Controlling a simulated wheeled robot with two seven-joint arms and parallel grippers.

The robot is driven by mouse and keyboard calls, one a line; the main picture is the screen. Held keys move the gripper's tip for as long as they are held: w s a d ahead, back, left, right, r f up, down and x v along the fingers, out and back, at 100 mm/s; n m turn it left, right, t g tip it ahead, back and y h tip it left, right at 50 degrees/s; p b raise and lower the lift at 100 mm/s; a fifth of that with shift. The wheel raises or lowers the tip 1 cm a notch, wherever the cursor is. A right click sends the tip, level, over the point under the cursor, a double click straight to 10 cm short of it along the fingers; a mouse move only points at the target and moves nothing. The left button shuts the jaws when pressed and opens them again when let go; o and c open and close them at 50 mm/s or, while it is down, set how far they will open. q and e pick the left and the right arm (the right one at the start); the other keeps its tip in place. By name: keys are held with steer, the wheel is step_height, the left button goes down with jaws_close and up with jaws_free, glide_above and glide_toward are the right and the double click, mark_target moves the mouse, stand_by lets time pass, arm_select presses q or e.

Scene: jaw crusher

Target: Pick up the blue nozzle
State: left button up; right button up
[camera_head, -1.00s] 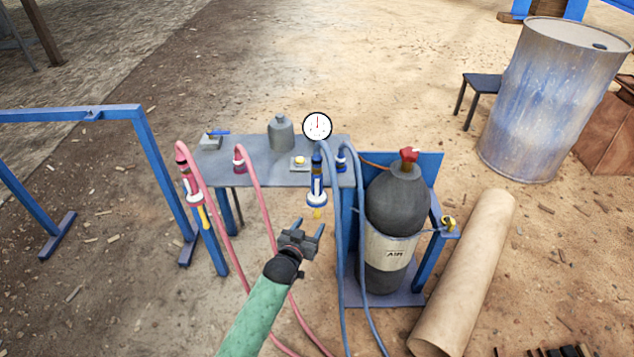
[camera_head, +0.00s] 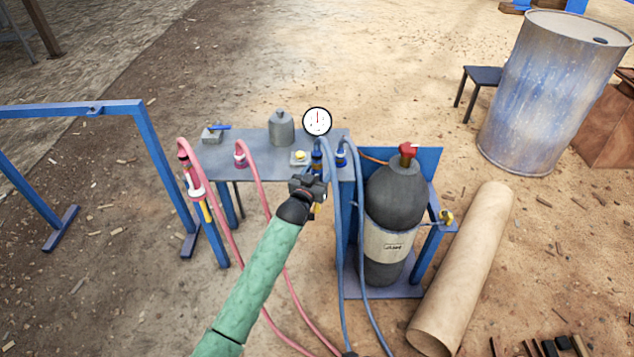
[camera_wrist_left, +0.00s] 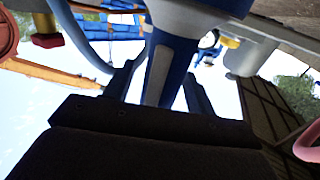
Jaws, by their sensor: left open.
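The blue nozzle (camera_head: 317,160) hangs upright at the front edge of the metal table (camera_head: 262,165), with a blue hose rising from its top. My left gripper (camera_head: 314,182) is at the nozzle, hiding much of its lower body. In the left wrist view the blue and white nozzle body (camera_wrist_left: 172,62) stands between the two spread dark fingers (camera_wrist_left: 160,88). The fingers are open, with a gap visible on at least one side. My right gripper is not in view.
A red nozzle (camera_head: 194,185) with a pink hose hangs left. A dark air cylinder (camera_head: 394,200) stands close on the right. A pressure gauge (camera_head: 317,121) and a grey bottle (camera_head: 281,130) are at the table's back. Hanging hoses flank my arm.

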arm_select(q)
steer(key=shift+w+d, duration=0.15)
steer(key=shift+w, duration=0.25)
steer(key=c, duration=1.2)
steer(key=shift+r, duration=0.15)
